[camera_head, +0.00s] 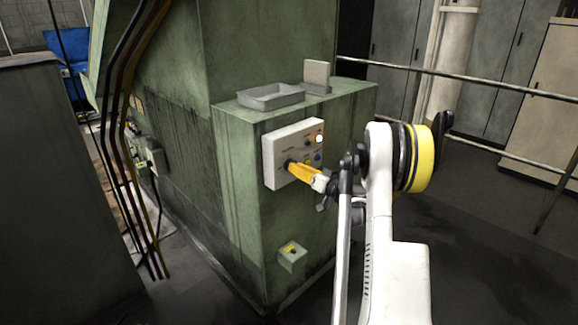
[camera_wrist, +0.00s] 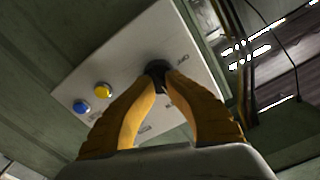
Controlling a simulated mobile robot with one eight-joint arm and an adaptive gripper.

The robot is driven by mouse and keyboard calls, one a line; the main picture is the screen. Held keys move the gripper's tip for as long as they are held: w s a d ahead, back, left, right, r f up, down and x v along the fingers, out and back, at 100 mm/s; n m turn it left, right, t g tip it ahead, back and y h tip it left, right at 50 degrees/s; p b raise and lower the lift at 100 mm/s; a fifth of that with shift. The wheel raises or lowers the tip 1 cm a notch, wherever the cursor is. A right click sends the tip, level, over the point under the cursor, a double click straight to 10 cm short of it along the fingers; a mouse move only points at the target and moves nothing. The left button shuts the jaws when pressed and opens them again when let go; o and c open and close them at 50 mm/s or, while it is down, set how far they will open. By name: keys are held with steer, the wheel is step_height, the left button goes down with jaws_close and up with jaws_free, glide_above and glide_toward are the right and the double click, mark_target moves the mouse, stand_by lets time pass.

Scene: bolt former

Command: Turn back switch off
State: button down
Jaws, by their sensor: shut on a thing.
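A pale control panel (camera_head: 283,147) is mounted on the green machine's side in the head view. A black rotary switch knob (camera_wrist: 158,70) sits on that panel (camera_wrist: 128,75) in the wrist view. My gripper (camera_head: 291,166), with orange-yellow fingers, reaches the lower left of the panel. In the wrist view my gripper (camera_wrist: 160,78) has its fingertips closed around the knob, one on each side. The fingertips hide part of the knob.
The panel also carries a lit button (camera_head: 319,139), a yellow button (camera_wrist: 102,90) and a blue button (camera_wrist: 81,107). A grey tray (camera_head: 271,96) lies on the machine's ledge. A small box (camera_head: 293,254) juts out below the panel. A railing (camera_head: 480,83) runs behind my arm.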

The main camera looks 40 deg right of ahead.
steer(key=n+b, duration=0.2)
steer(key=n, duration=0.7)
steer(key=shift+w+a+n, duration=0.1)
steer(key=shift+w+n, duration=0.05)
steer(key=shift+n, duration=0.25)
steer(key=c, duration=1.3)
jaws_free()
steer(key=o, duration=0.4)
steer(key=shift+w+f, duration=0.15)
steer(key=shift+w, duration=0.05)
steer(key=shift+o, duration=0.2)
steer(key=shift+s, duration=0.1)
steer(key=s+b, duration=0.1)
steer(key=s, duration=0.7)
steer(key=shift+d, duration=0.4)
steer(key=shift+s, duration=0.1)
